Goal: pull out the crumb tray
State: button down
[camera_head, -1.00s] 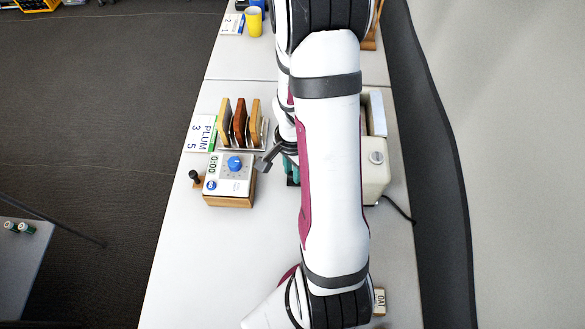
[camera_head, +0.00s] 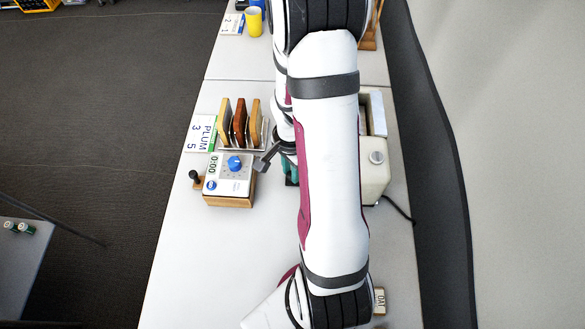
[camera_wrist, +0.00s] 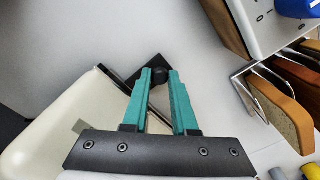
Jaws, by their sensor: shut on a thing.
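The cream toaster (camera_head: 374,170) stands to the right of my arm in the head view, partly hidden behind it. It also fills the lower left of the wrist view (camera_wrist: 62,128). The crumb tray (camera_wrist: 146,68) shows there as a thin dark plate at the toaster's edge, with a small dark knob (camera_wrist: 159,76). My gripper's teal fingers (camera_wrist: 159,82) are closed around the knob. In the head view, my gripper (camera_head: 290,172) is mostly hidden by my arm, between the toaster and the timer box. How far the tray sticks out is hard to tell.
A timer box with a blue dial (camera_head: 230,182) stands just left of my gripper. Behind it, a wire rack (camera_head: 263,143) holds toast-like slices (camera_head: 239,121). A PLUM card (camera_head: 200,134) lies left of the rack. A cord (camera_head: 399,211) trails right.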

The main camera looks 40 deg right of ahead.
jog(key=w+a, duration=0.3)
jog(key=c, duration=0.7)
grip_release()
notch_tip(320, 180, up, 16)
jog(key=shift+f, duration=0.1)
